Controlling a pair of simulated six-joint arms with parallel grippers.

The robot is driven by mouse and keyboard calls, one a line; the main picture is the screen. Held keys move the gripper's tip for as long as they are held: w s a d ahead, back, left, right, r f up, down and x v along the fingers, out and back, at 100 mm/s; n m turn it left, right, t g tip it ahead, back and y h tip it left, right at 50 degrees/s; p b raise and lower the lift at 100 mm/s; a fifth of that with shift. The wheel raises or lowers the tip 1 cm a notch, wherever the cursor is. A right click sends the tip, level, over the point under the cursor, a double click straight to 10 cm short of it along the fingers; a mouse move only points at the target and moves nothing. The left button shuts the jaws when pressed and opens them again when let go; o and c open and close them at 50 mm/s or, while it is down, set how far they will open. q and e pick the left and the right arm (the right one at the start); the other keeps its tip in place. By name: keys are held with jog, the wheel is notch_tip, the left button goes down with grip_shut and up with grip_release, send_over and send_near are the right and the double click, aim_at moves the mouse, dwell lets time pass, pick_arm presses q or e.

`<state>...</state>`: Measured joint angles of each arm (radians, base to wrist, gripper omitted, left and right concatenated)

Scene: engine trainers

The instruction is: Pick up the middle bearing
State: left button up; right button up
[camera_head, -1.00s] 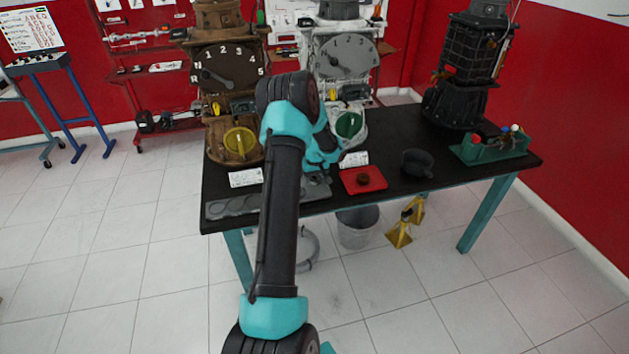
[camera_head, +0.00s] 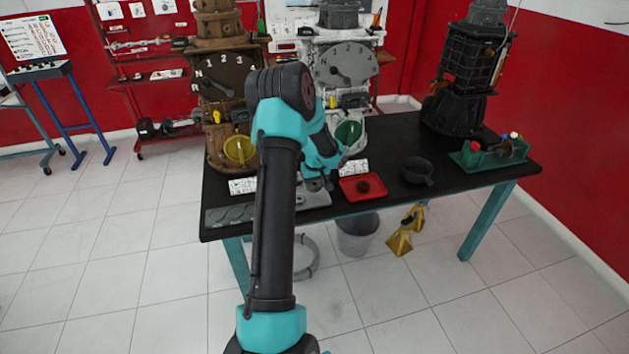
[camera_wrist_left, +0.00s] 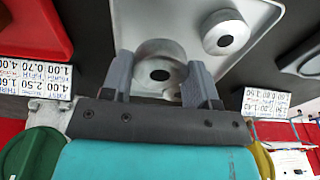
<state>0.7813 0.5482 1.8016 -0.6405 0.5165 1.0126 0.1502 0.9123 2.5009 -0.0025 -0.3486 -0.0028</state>
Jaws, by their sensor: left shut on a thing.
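A silver ring-shaped bearing (camera_wrist_left: 160,66) with a dark centre hole sits between the two grey fingers of my left gripper (camera_wrist_left: 163,85) in the left wrist view. The fingers are shut on its sides. A smaller bearing (camera_wrist_left: 225,33) lies apart from it on the grey tray (camera_wrist_left: 268,14). In the head view my left gripper (camera_head: 318,183) is over the right end of the grey tray (camera_head: 313,200), and the held bearing is too small to make out there. My arm hides the tray's middle. I cannot tell whether the held bearing clears the tray. My right gripper is not in view.
A red tray (camera_head: 350,191) with a brown part is just right of my gripper. A black bowl (camera_head: 416,171) and a green holder (camera_head: 487,159) stand farther right on the black table (camera_head: 395,195). Large engine trainers (camera_head: 343,70) stand behind.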

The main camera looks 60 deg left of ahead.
pick_arm(q)
jog(key=s+d+r, duration=0.1)
jog(key=s+d, duration=0.5)
jog(key=d, duration=0.4)
jog(key=shift+d, duration=0.4)
jog(key=shift+s+a+r, duration=0.1)
